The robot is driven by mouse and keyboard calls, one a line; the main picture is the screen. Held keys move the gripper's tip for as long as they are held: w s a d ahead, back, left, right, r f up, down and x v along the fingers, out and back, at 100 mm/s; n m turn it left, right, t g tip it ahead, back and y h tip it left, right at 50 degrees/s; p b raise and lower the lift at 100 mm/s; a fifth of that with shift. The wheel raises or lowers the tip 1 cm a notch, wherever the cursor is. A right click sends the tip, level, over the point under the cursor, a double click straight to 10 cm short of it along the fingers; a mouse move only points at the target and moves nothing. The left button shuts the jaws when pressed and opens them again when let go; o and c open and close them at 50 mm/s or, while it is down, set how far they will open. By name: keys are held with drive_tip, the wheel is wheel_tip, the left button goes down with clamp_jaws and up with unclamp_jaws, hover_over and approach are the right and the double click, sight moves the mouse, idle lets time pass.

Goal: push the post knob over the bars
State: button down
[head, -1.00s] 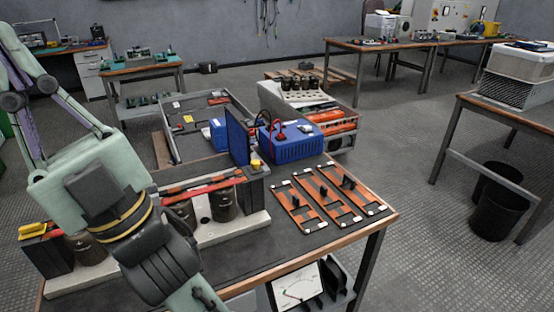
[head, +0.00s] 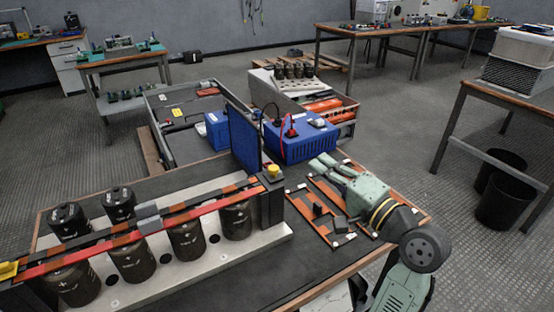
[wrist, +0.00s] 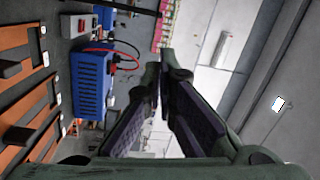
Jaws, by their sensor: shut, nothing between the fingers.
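A yellow knob (head: 273,171) sits on top of a black post (head: 271,203) at the right end of the capacitor bank. The red and dark-orange bars (head: 120,241) run over several black capacitors (head: 186,240) to the post. My gripper (head: 320,163) is to the right of the knob, apart from it, over the far edge of the copper bar sets and near the blue box. Its fingers are together and empty, also in the wrist view (wrist: 167,65). The knob is not seen in the wrist view.
A blue box (head: 303,142) with cables and an upright blue panel (head: 242,136) stand behind the post. Copper bar sets (head: 318,218) lie on the bench under my arm. A yellow-ended piece (head: 9,269) is at the bars' left end. The bench front (head: 245,284) is clear.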

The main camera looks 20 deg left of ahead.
sight(273, 172)
drive_tip(key=shift+s+d+f+m, duration=0.2)
drive_tip(key=shift+d+f+m, duration=0.05)
drive_tip(key=shift+d+f, duration=0.3)
drive_tip(key=shift+s+d+f+m, duration=0.15)
drive_tip(key=shift+d+f+m, duration=0.1)
drive_tip(key=shift+d+f, duration=0.3)
drive_tip(key=shift+d+r, duration=0.1)
drive_tip(key=w+a+p, duration=0.1)
drive_tip(key=a+p, duration=0.2)
drive_tip(key=a, duration=0.6)
drive_tip(key=shift+a, duration=0.25)
